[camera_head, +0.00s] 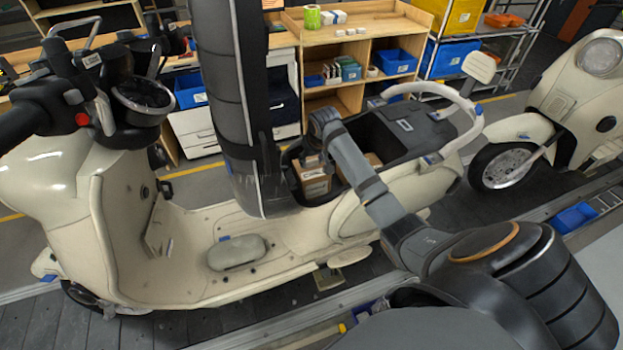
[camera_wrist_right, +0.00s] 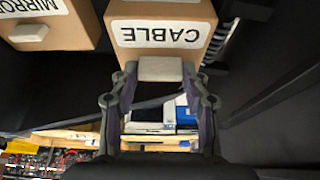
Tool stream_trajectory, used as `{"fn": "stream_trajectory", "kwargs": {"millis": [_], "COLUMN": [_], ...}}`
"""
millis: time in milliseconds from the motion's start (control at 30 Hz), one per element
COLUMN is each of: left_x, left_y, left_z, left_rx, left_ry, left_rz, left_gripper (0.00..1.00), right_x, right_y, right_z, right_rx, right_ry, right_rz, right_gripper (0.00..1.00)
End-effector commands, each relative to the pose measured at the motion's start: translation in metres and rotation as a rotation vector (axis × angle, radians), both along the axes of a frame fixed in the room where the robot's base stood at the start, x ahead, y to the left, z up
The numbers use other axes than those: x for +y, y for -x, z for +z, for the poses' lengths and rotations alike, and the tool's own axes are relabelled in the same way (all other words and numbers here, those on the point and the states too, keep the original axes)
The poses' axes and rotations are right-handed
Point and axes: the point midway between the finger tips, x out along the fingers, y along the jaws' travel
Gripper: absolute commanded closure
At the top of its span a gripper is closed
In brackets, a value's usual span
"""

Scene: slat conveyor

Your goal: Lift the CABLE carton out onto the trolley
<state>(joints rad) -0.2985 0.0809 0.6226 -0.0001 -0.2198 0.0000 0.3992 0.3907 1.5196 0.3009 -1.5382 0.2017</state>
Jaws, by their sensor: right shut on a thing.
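The CABLE carton (camera_wrist_right: 165,30) is a brown box with a white label, upside down in the right wrist view. My right gripper (camera_wrist_right: 160,75) is shut on the pale block on its face. In the head view, my right gripper (camera_head: 317,158) reaches into the scooter's open compartment (camera_head: 420,128), at a brown carton (camera_head: 314,184) whose label is too small to read. A carton labelled MIRRO…, partly cut off (camera_wrist_right: 60,22), is beside it in the wrist view. My left gripper is out of view. I cannot make out the trolley for certain.
The cream scooter (camera_head: 120,240) has its dark seat (camera_head: 228,80) raised upright close beside the carton. A pale rear rail (camera_head: 465,105) curves behind the compartment. A second scooter (camera_head: 580,95) stands at right. A wooden shelf unit (camera_head: 340,50) with bins is behind.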

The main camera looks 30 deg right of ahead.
Motion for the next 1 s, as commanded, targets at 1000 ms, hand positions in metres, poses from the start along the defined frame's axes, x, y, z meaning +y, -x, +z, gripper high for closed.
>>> {"fn": "stream_trajectory", "kwargs": {"millis": [1000], "left_x": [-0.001], "left_y": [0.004], "left_z": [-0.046], "left_rx": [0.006], "left_ry": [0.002], "left_rz": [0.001], "left_gripper": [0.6], "right_x": [0.0], "right_y": [-0.001], "right_z": [0.157], "right_rx": [-0.005], "right_ry": [0.0], "right_rz": [0.0], "right_gripper": [1.0]}}
